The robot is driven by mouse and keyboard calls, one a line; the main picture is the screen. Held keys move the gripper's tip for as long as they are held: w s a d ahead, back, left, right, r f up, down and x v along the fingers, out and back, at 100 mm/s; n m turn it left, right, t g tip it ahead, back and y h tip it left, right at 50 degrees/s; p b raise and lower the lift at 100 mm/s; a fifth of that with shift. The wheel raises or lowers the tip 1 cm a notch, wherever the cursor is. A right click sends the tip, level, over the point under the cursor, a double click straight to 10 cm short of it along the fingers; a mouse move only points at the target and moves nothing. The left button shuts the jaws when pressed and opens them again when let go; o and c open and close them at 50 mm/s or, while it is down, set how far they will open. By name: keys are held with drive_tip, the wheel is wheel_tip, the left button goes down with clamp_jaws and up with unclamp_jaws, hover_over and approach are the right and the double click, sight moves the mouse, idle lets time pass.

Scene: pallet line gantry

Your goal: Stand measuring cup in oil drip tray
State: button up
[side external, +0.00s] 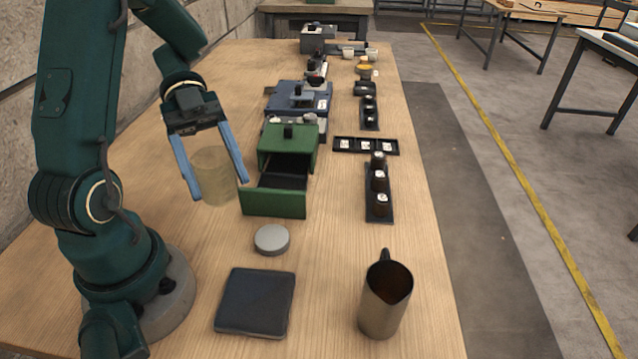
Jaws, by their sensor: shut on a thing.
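My gripper (215,188) points down with its two blue fingers on either side of a translucent yellowish cylinder, which I take to be the measuring cup (213,174). It is shut on the cup, which looks upright. I cannot tell for sure whether the cup's base is clear of the table. The oil drip tray appears to be the dark, flat square tray (256,302) at the near left of the table. It looks empty. The cup is beyond the tray and a little to its left, apart from it.
A green box with an open drawer (275,203) stands close to the right of the cup. A grey round disc (271,239) lies between cup and tray. A metal pitcher (385,300) stands right of the tray. Black racks with small items (379,218) stand farther back.

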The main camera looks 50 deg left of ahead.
drive_tip(key=shift+s+d, duration=0.15)
drive_tip(key=shift+s, duration=0.3)
drive_tip(key=x, duration=1.3)
drive_tip(key=shift+f, duration=2.2)
drive_tip(key=o, duration=1.5)
drive_tip(key=shift+f, duration=0.15)
